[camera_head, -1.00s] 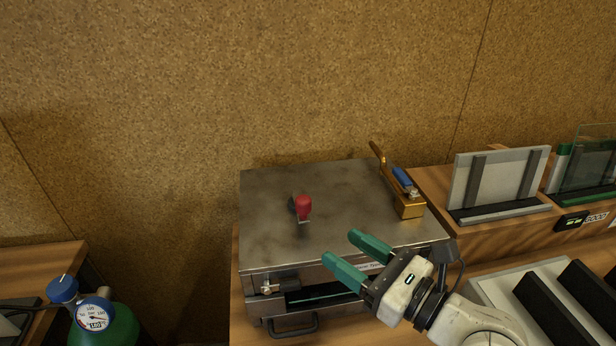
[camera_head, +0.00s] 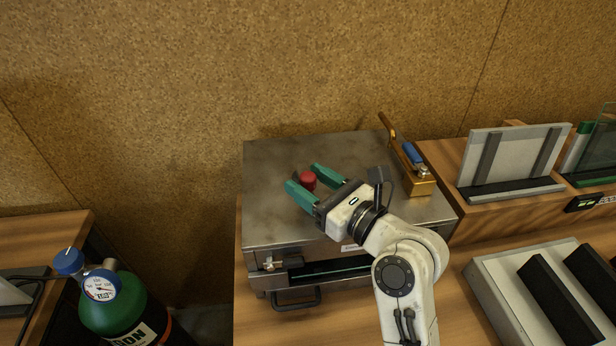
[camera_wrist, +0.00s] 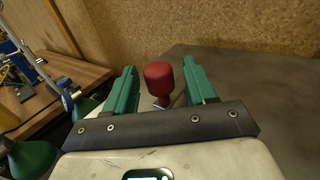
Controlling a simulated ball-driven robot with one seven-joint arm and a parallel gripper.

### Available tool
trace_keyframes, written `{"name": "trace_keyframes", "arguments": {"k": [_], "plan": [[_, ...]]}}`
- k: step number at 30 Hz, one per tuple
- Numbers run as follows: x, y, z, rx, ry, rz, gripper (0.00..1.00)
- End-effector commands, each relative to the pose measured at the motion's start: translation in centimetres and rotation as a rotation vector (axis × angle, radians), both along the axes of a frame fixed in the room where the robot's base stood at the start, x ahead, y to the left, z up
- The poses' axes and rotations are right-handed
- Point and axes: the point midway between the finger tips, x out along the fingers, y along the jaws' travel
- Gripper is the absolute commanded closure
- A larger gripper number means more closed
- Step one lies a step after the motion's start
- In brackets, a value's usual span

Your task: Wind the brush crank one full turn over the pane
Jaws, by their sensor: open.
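The crank's red knob (camera_head: 308,181) stands up from the top of the grey metal box (camera_head: 275,160). My gripper (camera_head: 308,178) is open over the box top, with its green fingers on either side of the knob. In the wrist view the red knob (camera_wrist: 159,80) is between the two open fingers (camera_wrist: 160,88), apart from both. A small part of the crank arm (camera_wrist: 160,103) shows below the knob; the rest is hidden. A narrow slot with a greenish glass edge (camera_head: 335,272) shows in the box front.
A brass block with a blue-handled tool (camera_head: 412,156) stands at the box's right rear. Framed panels (camera_head: 515,155) and a grey rack with black bars (camera_head: 545,295) are at right. A green gas cylinder (camera_head: 125,305) is at lower left. The box's left top is clear.

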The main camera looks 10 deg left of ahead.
Motion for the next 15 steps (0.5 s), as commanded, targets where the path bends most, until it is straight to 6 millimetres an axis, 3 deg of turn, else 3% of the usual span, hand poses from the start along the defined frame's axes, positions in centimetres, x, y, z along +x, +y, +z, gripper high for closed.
{"name": "trace_keyframes", "arguments": {"k": [12,15], "plan": [[0.51,0.63,0.00,-0.001,-0.001,-0.001,0.45],[0.51,0.63,-0.01,-0.001,-0.001,-0.001,0.54]]}}
